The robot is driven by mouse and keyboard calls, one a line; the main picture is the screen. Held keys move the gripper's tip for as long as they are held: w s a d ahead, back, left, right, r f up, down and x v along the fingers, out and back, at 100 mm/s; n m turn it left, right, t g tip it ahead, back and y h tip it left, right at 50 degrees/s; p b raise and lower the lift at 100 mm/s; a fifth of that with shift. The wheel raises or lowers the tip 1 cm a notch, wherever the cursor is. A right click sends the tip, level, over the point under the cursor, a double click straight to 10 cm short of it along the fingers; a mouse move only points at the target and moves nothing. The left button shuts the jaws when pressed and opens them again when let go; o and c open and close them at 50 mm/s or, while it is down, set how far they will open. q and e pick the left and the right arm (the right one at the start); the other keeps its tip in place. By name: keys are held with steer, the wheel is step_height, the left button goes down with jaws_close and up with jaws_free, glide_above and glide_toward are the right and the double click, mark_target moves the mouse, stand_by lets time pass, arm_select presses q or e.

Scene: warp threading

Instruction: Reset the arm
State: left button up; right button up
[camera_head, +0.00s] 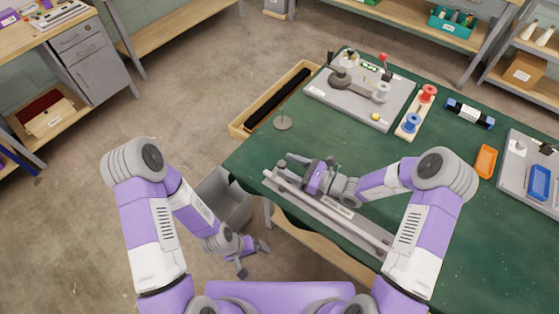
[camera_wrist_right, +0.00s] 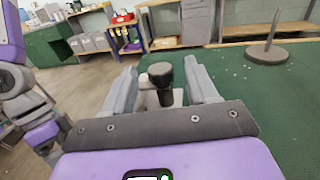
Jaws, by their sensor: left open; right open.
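My right gripper (camera_head: 304,166) is open above the green table (camera_head: 450,220), close over the far left end of a long grey rail fixture (camera_head: 335,218). In the right wrist view its two fingers (camera_wrist_right: 163,75) are spread apart. A black-topped knob (camera_wrist_right: 160,85) stands upright between them; I cannot tell whether the fingers touch it. My left gripper (camera_head: 252,257) is open and empty, low in front of the table, beside a grey bin (camera_head: 232,200) and above the floor.
A thin rod on a round base (camera_head: 283,124) stands near the table's left corner; it also shows in the right wrist view (camera_wrist_right: 266,52). Behind are a wooden tray (camera_head: 240,126), a grey device board (camera_head: 345,110), red and blue spools (camera_head: 415,112) and an orange tray (camera_head: 486,161).

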steer(key=shift+v, duration=1.3)
